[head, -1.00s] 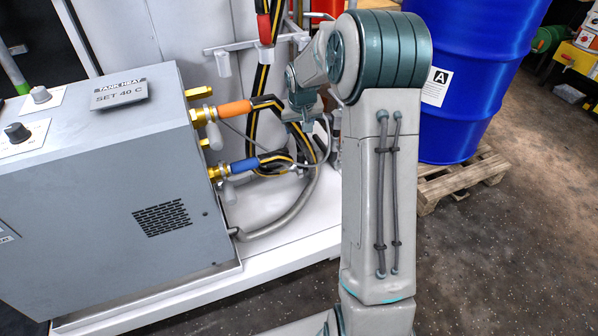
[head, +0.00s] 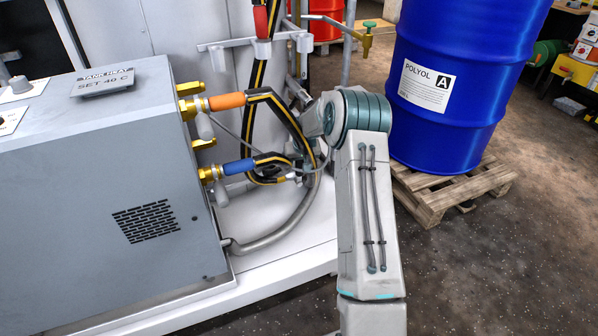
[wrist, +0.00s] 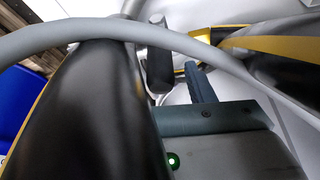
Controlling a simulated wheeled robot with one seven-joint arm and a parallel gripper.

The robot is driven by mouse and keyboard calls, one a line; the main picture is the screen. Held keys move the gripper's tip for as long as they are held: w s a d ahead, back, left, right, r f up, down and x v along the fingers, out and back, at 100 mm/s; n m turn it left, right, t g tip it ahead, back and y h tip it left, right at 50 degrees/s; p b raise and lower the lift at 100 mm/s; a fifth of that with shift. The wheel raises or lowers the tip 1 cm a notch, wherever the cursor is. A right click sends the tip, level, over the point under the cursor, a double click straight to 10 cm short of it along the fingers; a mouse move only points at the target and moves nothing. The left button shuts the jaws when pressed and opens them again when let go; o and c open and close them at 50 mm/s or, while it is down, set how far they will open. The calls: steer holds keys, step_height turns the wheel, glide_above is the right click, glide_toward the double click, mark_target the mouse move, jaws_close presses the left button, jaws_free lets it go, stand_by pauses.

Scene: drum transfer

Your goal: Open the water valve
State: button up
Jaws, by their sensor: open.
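The upper one (head: 190,107) joins an orange-sleeved hose (head: 227,101), the lower one (head: 210,173) a blue-sleeved hose (head: 238,167). Pale grey handles hang by the upper fitting (head: 205,127) and lower fitting (head: 221,194); which is the water valve is not labelled. In the wrist view my gripper (wrist: 190,78) is open, one teal finger showing, near a dark grey cylindrical piece (wrist: 158,62). I see nothing held.
A black hose with yellow stripes (wrist: 90,115) and a grey cable (wrist: 150,27) cross close in front of my wrist camera. A blue drum (head: 440,120) stands on a wooden pallet (head: 430,198) at right. A brass tap with green handle (head: 367,32) is behind. Floor at lower right is clear.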

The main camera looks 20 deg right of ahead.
mark_target(299, 173)
steer(key=shift+b+x, duration=0.5)
steer(key=shift+x, duration=1.45)
jaws_close()
steer(key=shift+s, duration=0.1)
